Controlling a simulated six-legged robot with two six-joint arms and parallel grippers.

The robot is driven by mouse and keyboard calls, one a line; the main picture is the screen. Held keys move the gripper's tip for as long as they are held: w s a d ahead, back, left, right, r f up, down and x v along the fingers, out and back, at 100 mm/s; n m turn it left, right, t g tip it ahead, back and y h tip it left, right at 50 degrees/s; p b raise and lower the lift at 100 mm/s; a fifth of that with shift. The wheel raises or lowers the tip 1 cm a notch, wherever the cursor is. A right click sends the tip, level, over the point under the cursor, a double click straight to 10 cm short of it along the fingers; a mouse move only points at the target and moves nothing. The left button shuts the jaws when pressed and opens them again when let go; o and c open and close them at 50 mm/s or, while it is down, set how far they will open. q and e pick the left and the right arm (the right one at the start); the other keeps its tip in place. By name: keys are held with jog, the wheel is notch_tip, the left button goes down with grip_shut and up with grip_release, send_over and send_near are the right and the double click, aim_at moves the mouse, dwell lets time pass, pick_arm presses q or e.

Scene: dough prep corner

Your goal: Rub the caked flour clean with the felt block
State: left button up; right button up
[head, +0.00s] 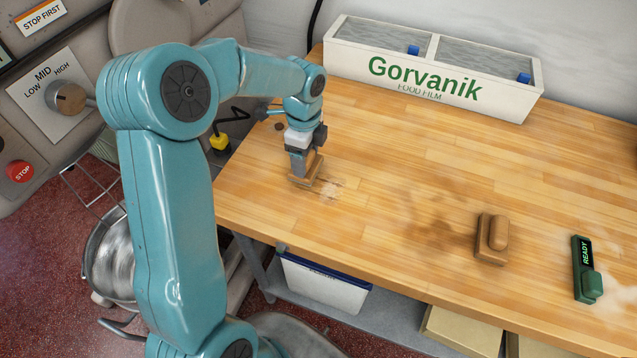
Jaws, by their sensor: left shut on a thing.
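My left gripper (303,157) points down at the left part of the wooden table (400,150). It is shut on a tan block, which I take to be the felt block (306,179); the fingers hide its upper part. The block is at the tabletop, but I cannot tell whether it presses on it. A pale patch of caked flour (331,189) shows just right of the block, with dark streaks around it. My right gripper is out of view.
A brown block with a rounded knob (491,240) and a green device reading READY (585,270) lie on the right. A brownish smudge (435,232) marks the table between. A white Gorvanik film box (430,75) stands at the back. The middle is clear.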

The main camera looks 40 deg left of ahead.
pick_arm(q)
jog(key=shift+d, duration=0.1)
jog(key=shift+w+d, duration=0.4)
jog(key=shift+d, duration=0.85)
jog(key=shift+w+d, duration=0.45)
jog(key=shift+d, duration=0.75)
jog(key=shift+w+d, duration=0.4)
jog(key=shift+d, duration=0.85)
jog(key=shift+f, duration=0.2)
jog(key=shift+f+b, duration=0.5)
jog(key=shift+b, duration=0.05)
jog(key=shift+d, duration=0.1)
jog(key=shift+w+d+r, duration=0.1)
jog(key=shift+w+d, duration=0.1)
jog(key=shift+d, duration=0.35)
jog(key=shift+w+d+r, duration=0.1)
jog(key=shift+w+d, duration=0.05)
jog(key=shift+d, duration=0.4)
jog(key=shift+f, duration=0.25)
